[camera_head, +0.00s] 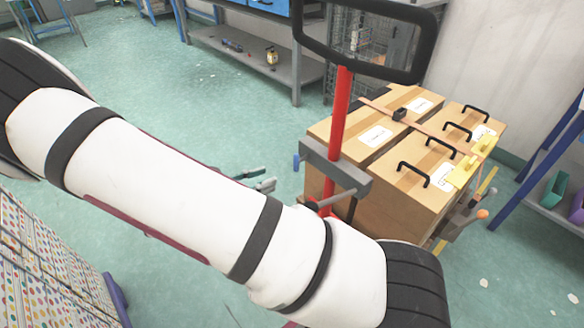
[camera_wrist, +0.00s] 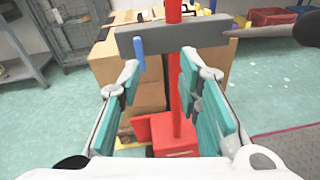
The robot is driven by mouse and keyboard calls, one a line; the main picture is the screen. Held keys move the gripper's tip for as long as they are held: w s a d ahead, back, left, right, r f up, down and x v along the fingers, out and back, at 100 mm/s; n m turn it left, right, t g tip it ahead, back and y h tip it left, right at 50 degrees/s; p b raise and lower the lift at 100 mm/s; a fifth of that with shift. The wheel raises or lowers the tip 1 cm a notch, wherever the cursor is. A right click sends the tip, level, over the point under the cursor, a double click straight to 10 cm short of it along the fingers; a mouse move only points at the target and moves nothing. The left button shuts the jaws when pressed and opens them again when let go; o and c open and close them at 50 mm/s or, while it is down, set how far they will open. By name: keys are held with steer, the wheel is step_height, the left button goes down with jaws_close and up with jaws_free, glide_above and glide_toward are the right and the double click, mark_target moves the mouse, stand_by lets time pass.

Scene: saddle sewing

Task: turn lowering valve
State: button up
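A red upright pole (camera_head: 340,110) with a black loop handle (camera_head: 365,72) carries a grey crossbar (camera_head: 335,168). A small blue lever (camera_head: 296,162) sticks out by the crossbar's left end. I take it for the lowering valve. In the wrist view the blue lever (camera_wrist: 139,53) hangs against the crossbar (camera_wrist: 185,36), just by the left fingertip; I cannot tell if they touch. My gripper (camera_head: 267,177) is left of the lever in the head view. In the wrist view my gripper (camera_wrist: 162,60) is open and empty, with the pole (camera_wrist: 176,90) showing beyond, between its teal-padded fingers.
Brown boxes (camera_head: 400,190) with black handles stand behind the pole, strapped together. A grey shelf table (camera_head: 265,65) is at the back, and a dotted stack (camera_head: 45,270) at lower left. A blue-framed rack (camera_head: 535,165) stands at right. Green floor (camera_head: 210,115) is open at left.

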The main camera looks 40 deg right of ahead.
mark_target(294, 163)
step_height(294, 163, down, 4)
steer(key=w+n+t+h+b, duration=0.1)
steer(key=w+n+t+h, duration=0.1)
steer(key=d, duration=0.4)
steer(key=d+b, duration=0.1)
steer(key=d, duration=0.4)
steer(key=d+b, duration=0.1)
steer(key=d, duration=0.3)
steer(key=shift+w+d+r, duration=0.1)
steer(key=shift+w+d, duration=0.2)
steer(key=shift+c, duration=0.3)
jaws_close()
